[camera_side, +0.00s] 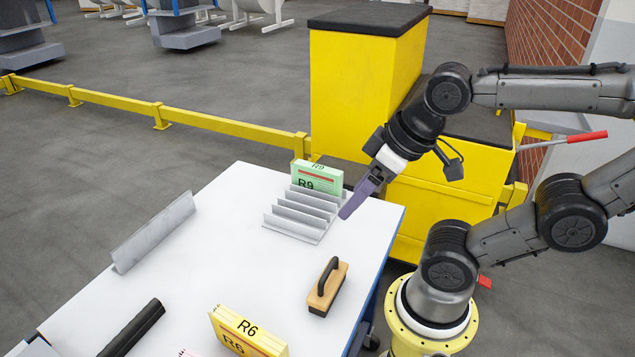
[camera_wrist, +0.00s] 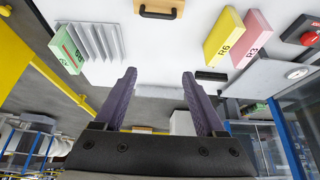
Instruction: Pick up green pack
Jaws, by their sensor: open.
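The green pack (camera_side: 318,177), marked R9, stands upright in the far slot of the grey slotted rack (camera_side: 300,213) on the white table. In the wrist view the green pack (camera_wrist: 66,50) is at the upper left, beside the grey rack (camera_wrist: 97,40). My gripper (camera_side: 346,213) has purple fingers and is to the right of the rack and pack, apart from both. In the wrist view my gripper (camera_wrist: 162,76) is open, with nothing between its fingers.
A yellow R6 pack (camera_side: 246,333) stands near the table's front; a pink R3 pack (camera_wrist: 251,38) is beside it. A wooden block with a black handle (camera_side: 327,287) and a grey angled bar (camera_side: 153,232) lie on the white table (camera_side: 225,265). Yellow cabinets (camera_side: 362,95) stand behind.

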